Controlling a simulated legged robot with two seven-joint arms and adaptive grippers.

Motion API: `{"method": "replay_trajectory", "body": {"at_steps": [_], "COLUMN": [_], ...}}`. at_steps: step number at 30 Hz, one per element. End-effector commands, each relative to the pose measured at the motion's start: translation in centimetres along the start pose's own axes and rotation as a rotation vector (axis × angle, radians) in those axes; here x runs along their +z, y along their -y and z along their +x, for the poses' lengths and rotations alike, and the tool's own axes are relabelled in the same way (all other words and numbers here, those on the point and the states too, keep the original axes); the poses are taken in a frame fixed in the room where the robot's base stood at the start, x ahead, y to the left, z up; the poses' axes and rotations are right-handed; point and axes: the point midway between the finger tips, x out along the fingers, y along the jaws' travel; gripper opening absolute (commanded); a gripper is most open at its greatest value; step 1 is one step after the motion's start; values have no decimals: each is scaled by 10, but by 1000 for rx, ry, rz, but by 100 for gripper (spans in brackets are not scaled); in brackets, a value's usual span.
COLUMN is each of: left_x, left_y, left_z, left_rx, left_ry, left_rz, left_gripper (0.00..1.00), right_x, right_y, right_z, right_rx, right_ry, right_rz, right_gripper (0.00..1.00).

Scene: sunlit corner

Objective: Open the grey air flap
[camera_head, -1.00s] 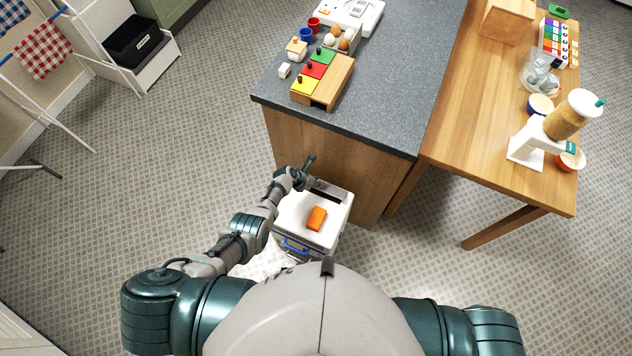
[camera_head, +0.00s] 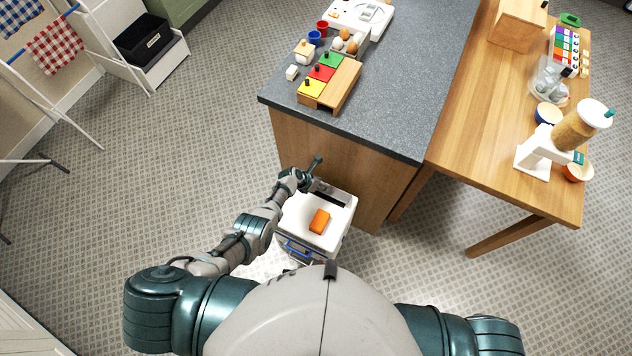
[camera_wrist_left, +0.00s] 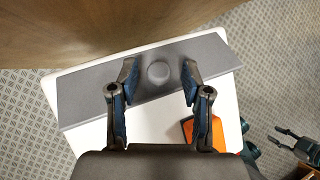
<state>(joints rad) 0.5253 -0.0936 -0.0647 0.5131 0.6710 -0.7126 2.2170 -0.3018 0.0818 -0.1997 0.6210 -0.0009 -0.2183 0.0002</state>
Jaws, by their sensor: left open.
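A white box-shaped appliance (camera_head: 338,223) stands on the floor against the wooden end of the counter. The grey air flap (camera_wrist_left: 85,97) is a long flat panel across its top in the left wrist view, with a round grey knob (camera_wrist_left: 159,73) in its middle. My left gripper (camera_wrist_left: 159,69) is open, one finger on each side of the knob; I cannot tell whether they touch it. In the head view the left gripper (camera_head: 312,173) is at the appliance's back edge. What looks like my right gripper (camera_wrist_left: 286,138) shows small at the left wrist view's right edge.
An orange block (camera_head: 319,221) lies on the appliance top, also in the left wrist view (camera_wrist_left: 204,132). A blue handle (camera_head: 297,248) is on its front. The counter's wooden end (camera_head: 350,180) rises right behind. A drying rack (camera_head: 50,110) stands left; floor between is clear.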

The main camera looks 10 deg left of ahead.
Motion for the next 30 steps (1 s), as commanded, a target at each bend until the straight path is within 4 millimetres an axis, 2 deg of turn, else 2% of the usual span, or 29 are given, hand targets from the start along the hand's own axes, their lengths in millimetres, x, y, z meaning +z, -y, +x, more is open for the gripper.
{"method": "replay_trajectory", "body": {"at_steps": [8,24,30], "left_x": [-1,2,1], "left_y": [0,0,0], "left_z": [-22,-104,-114], "left_rx": [-1,0,0], "left_ry": [1,-2,-3], "left_rz": [2,-1,-2], "left_gripper": [48,48,48], "right_x": [0,-1,-1], "right_y": [1,1,1], "right_z": [0,0,0], "right_rx": [-1,-1,-1], "right_ry": [0,0,0], "right_rz": [1,1,1], "right_gripper": [40,40,40]}}
